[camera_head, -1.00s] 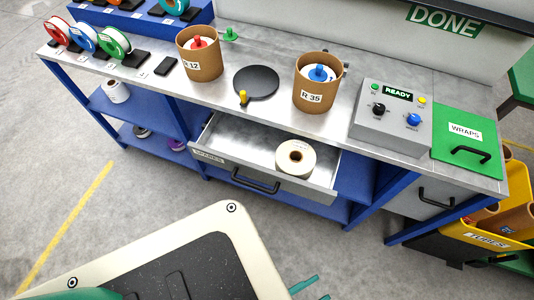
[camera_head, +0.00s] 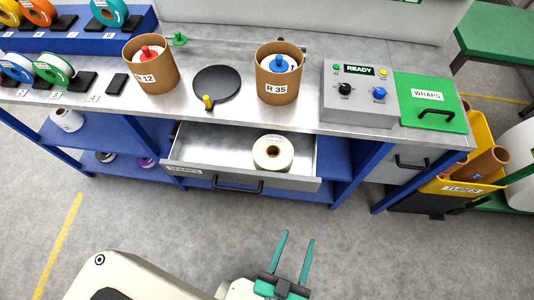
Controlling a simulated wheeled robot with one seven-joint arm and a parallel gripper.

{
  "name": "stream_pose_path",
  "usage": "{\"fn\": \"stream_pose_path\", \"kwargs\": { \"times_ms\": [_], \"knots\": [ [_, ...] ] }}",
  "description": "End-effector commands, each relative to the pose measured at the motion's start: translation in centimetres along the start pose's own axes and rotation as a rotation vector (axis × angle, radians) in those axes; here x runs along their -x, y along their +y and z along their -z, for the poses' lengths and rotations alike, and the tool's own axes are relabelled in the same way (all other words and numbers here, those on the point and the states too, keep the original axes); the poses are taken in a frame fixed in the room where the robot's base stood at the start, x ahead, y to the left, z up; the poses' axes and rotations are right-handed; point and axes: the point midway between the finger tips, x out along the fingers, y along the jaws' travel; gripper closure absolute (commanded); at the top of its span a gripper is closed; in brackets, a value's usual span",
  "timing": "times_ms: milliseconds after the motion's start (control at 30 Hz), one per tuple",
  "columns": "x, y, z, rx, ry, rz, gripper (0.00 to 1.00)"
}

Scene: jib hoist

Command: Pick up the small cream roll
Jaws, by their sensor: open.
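A cream roll (camera_head: 273,155) with a dark core lies on its flat side in the open drawer (camera_head: 215,146) below the bench top. Another pale roll (camera_head: 68,119) sits on the blue lower shelf at the left; it looks smaller, though it is farther off. My gripper (camera_head: 299,236) shows at the bottom, with two teal fingers apart and nothing between them. It is in front of the drawer and apart from both rolls.
The drawer's black handle (camera_head: 238,187) juts out towards me. The bench top holds tubs R 12 (camera_head: 151,76) and R 35 (camera_head: 277,89), a black disc (camera_head: 217,88) and a control box (camera_head: 360,100). A yellow tube bin (camera_head: 476,150) stands right. The floor in front is clear.

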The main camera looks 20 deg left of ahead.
Motion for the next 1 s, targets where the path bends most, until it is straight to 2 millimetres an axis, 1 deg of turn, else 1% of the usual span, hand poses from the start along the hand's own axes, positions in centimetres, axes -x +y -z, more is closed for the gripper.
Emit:
{"fn": "stream_pose_path", "kwargs": {
  "times_ms": [33,167,200,267,400,467,500,567,600,700,800,1000],
  "knots": [
    [-1.8,0.7,0.3,0.025,0.013,0.007,0.52],
    [-6.4,2.9,1.1,0.081,0.029,-0.001,0.52],
    [-7.8,3.6,1.4,0.095,0.035,-0.009,0.52],
    [-10.0,4.7,2.2,0.110,0.044,-0.025,0.52],
    [-14.8,7.1,4.8,0.125,0.072,-0.080,0.52],
    [-16.8,8.1,6.1,0.122,0.086,-0.111,0.52],
    [-18.0,8.8,7.1,0.117,0.097,-0.131,0.52],
    [-19.8,9.6,8.7,0.104,0.113,-0.165,0.52],
    [-21.0,10.1,9.8,0.091,0.124,-0.186,0.52],
    [-23.5,11.4,12.6,0.047,0.152,-0.248,0.52],
    [-25.6,12.9,15.3,-0.015,0.178,-0.318,0.52],
    [-28.6,15.4,20.2,-0.196,0.221,-0.459,0.52]
  ]
}}
